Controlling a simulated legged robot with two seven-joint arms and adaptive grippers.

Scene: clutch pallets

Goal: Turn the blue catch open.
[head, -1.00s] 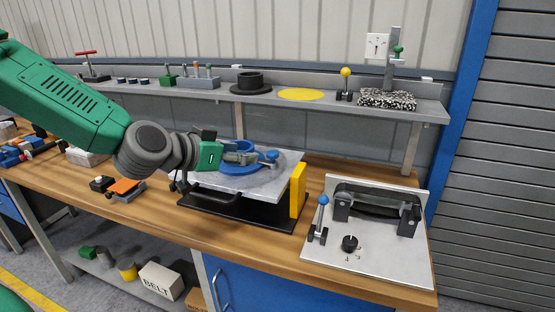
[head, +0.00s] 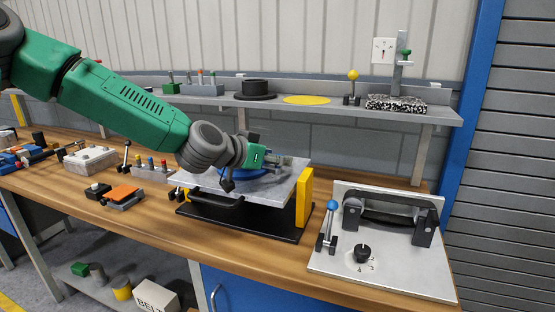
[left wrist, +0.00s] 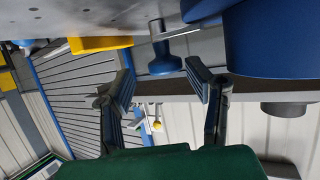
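The blue catch (head: 262,177) sits on a grey plate (head: 292,186) over a black base; my left gripper hides most of it. In the left wrist view its blue knob (left wrist: 165,60) shows between and just beyond my fingertips, beside a large blue round body (left wrist: 272,40). My left gripper (head: 285,163) is low over the plate at the catch. In the left wrist view the left gripper (left wrist: 160,72) is open, with its two fingers apart and nothing clearly gripped. I cannot tell whether a finger touches the knob. My right gripper is not in view.
A yellow block (head: 304,197) stands at the plate's right edge. A metal panel (head: 340,262) with a blue-knobbed lever (head: 331,207) and black handle (head: 390,211) lies to the right. A shelf (head: 330,110) runs behind. An orange-topped block (head: 124,194) lies to the left.

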